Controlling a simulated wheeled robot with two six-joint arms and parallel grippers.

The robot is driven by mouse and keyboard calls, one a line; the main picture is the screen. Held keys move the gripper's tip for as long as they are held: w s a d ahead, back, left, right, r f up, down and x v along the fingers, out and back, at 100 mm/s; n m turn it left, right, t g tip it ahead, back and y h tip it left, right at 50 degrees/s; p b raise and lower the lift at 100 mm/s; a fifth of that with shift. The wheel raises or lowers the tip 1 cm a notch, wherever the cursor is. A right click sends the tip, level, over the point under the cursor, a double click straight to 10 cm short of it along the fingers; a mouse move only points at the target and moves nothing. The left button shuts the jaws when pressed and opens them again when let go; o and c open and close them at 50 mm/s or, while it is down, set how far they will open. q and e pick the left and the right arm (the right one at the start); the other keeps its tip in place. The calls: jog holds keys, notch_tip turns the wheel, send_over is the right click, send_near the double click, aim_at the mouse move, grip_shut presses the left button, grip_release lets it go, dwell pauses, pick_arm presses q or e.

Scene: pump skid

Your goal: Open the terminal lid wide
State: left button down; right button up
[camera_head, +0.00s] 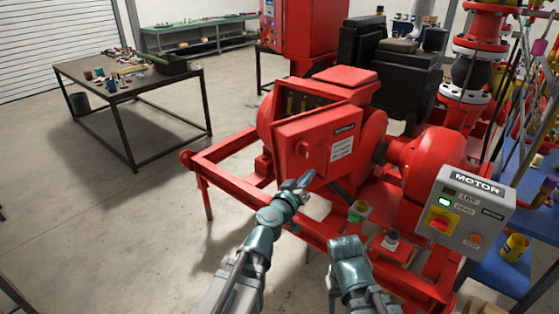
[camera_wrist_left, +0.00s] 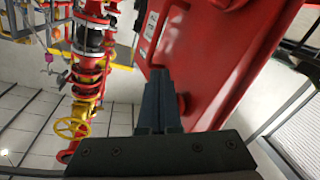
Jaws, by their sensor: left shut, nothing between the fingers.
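The red terminal lid (camera_head: 318,143) stands partly open in front of the terminal box (camera_head: 290,103) on the red motor. The box's dark inside shows above and behind the lid. The lid carries white labels and a small red knob (camera_head: 303,149).
A grey MOTOR control box (camera_head: 468,208) stands at the right front. A green button post (camera_head: 358,211) is below the lid. The red skid frame (camera_head: 225,152) runs left of it. A table (camera_head: 140,86) with small parts stands at the left, with clear floor between.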

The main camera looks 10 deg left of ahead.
aim_at(284, 179)
pick_arm(q)
jog(key=a+n+g, duration=0.1)
jog(key=a+n, duration=0.1)
jog(key=a+f+n+h, duration=0.1)
jog(key=a, duration=0.1)
jog(key=a+f+n+g+h, duration=0.1)
jog(key=a+n, duration=0.1)
jog(key=a, duration=0.1)
jog(key=shift+w+n+g+p, duration=0.1)
jog(key=shift+n+g+p, duration=0.2)
jog(key=shift+p, duration=0.1)
jog(key=a+r+n+t, duration=0.1)
jog(key=a+r+n, duration=0.2)
jog(key=a+n, duration=0.8)
jog(key=w+d+f+m, duration=0.1)
jog(key=w+d+m, duration=0.1)
jog(key=w, duration=0.8)
jog(key=shift+s+d+r+p, duration=0.25)
jog(key=shift+s+d, duration=0.45)
jog(key=shift+s, duration=0.2)
jog(key=shift+s+d+r+p, duration=0.15)
jog(key=shift+s+d+p, duration=0.05)
jog(key=shift+s+d, duration=0.6)
jog(key=shift+a, duration=0.1)
